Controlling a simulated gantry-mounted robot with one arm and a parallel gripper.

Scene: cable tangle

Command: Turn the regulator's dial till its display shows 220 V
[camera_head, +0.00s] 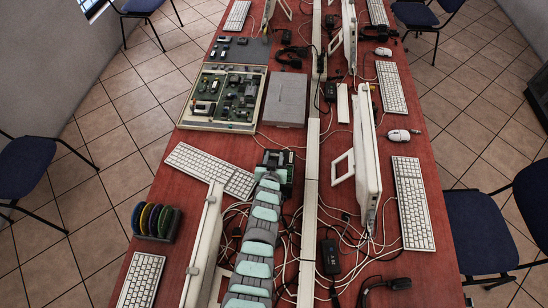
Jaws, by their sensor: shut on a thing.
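My teal-and-grey arm reaches from the bottom edge up the middle of the red table. My gripper (270,172) is at its far end, small and partly hidden by the arm. A dark boxy device with a greenish part, apparently the regulator (285,160), stands right at the gripper. The gripper is shut on what seems to be the regulator's dial, but the jaws and dial are too small and covered to see clearly. The display's digits cannot be read in this view.
A grey closed case (286,98) and an open tray of circuit boards (223,97) lie beyond the regulator. A white keyboard (211,170) is left of it, a white cable channel (310,190) right. Monitors (367,150) and loose cables crowd both sides.

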